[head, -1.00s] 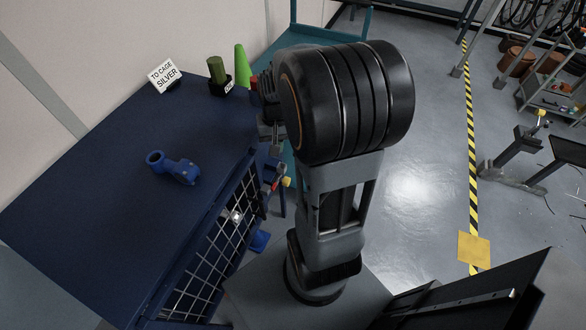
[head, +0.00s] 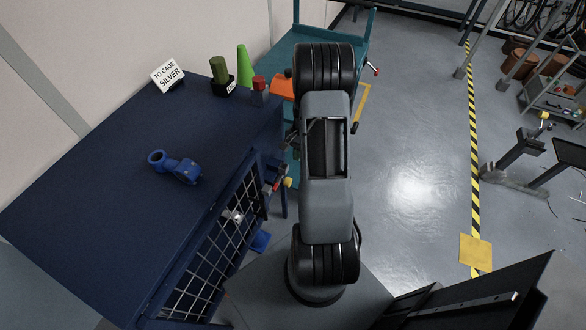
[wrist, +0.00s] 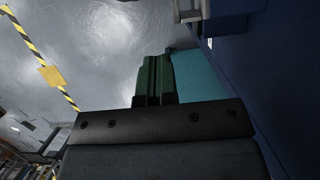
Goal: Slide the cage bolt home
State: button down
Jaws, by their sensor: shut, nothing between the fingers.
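The cage is a dark blue cabinet (head: 110,150) at the left of the head view, with a wire-mesh door (head: 213,245) on its right side. Small metal fittings (head: 272,181) with red and yellow ends sit at the door's far edge; they look like the bolt, but how far it is slid is too small to tell. My gripper (wrist: 156,62) shows in the wrist view, its green fingers shut together with nothing between them. It is hidden in the head view. The bolt cannot be made out in the wrist view.
A teal cart (head: 356,40) stands behind my arm. Open floor (head: 415,150) lies to the right.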

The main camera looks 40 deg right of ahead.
jog(key=shift+s+a+f+p, duration=0.15)
jog(key=shift+s+a+f, duration=0.2)
jog(key=shift+a+f, duration=0.25)
jog(key=shift+s+a+f+p, duration=0.15)
jog(key=shift+s+a+f, duration=0.3)
jog(key=shift+a, duration=0.3)
jog(key=shift+s+a+f+p, duration=0.15)
jog(key=shift+s+a+f, duration=0.15)
jog(key=shift+a+f, duration=0.3)
jog(key=shift+a+r, duration=0.1)
